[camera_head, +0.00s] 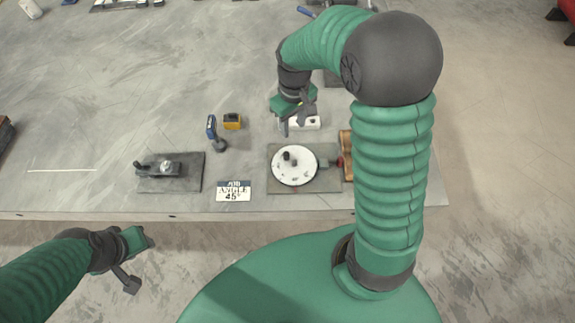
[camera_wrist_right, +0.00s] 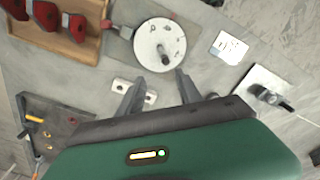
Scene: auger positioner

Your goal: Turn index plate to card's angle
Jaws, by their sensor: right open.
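The white round index plate (camera_head: 295,166) with a dark knob (camera_head: 290,157) sits on a grey base (camera_head: 276,186) near the table's front edge. It also shows in the right wrist view (camera_wrist_right: 160,44), ahead of the fingers.
A dark fixture plate with a clamp (camera_head: 168,170) lies left of the card. A wooden tray (camera_wrist_right: 75,48) with red-fronted pieces is beside the index base. A pale bar (camera_head: 305,122) lies behind it.

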